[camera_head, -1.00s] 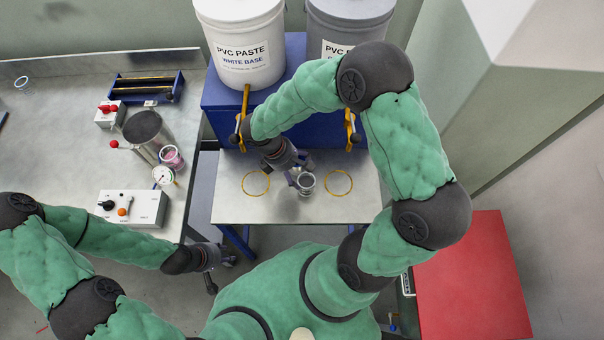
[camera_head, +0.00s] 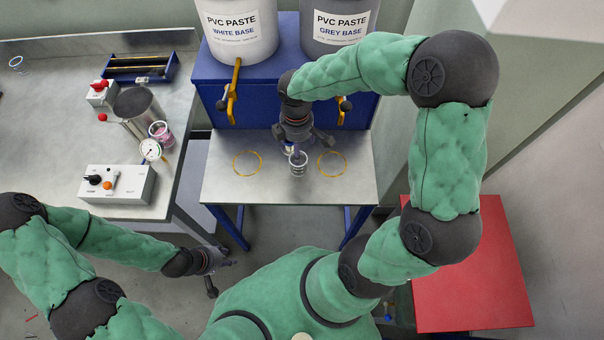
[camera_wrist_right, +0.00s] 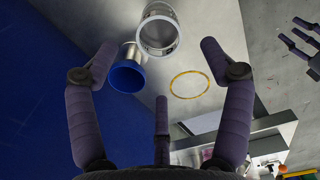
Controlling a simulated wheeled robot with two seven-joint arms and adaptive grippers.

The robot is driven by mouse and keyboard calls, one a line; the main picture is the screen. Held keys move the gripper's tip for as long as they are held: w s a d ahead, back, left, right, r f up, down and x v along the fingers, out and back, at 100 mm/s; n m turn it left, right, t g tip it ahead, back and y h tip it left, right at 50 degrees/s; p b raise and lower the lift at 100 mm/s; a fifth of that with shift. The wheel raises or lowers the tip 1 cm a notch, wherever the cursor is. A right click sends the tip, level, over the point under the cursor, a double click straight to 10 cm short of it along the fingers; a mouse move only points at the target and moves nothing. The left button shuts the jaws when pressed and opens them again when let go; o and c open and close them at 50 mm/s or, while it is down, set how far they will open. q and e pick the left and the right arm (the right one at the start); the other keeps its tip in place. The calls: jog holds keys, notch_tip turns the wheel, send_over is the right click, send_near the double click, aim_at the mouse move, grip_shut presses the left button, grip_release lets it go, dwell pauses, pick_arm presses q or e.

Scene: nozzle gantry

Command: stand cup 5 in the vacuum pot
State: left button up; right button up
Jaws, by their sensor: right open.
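A small clear cup (camera_head: 298,168) stands on the steel table between two yellow rings; I cannot read a number on it. It also shows in the right wrist view (camera_wrist_right: 158,32), beyond my fingers. My right gripper (camera_head: 298,142) is just behind the cup and partly overlaps it in the head view. Its fingers (camera_wrist_right: 160,75) are spread and hold nothing. The vacuum pot (camera_head: 143,127) seems to be the dark-topped metal cylinder on the left bench, beside a gauge (camera_head: 150,150). My left gripper (camera_head: 222,275) is open and empty, low between bench and table.
A cup with pink contents (camera_head: 161,133) stands close to the pot. A blue-ended metal nozzle (camera_wrist_right: 128,76) is near the cup in the wrist view. Paste buckets (camera_head: 236,30) and yellow handles (camera_head: 233,92) stand behind. A control box (camera_head: 117,184) is on the bench.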

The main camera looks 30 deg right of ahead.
notch_tip(320, 180, down, 6)
jog(key=shift+w+r+b, duration=0.1)
jog(key=shift+r+b, duration=0.1)
jog(key=shift+b, duration=0.65)
notch_tip(320, 180, down, 5)
jog(key=shift+d+f+b, duration=0.1)
jog(key=shift+b, duration=1.15)
jog(key=shift+r, duration=0.2)
jog(key=c, duration=1.5)
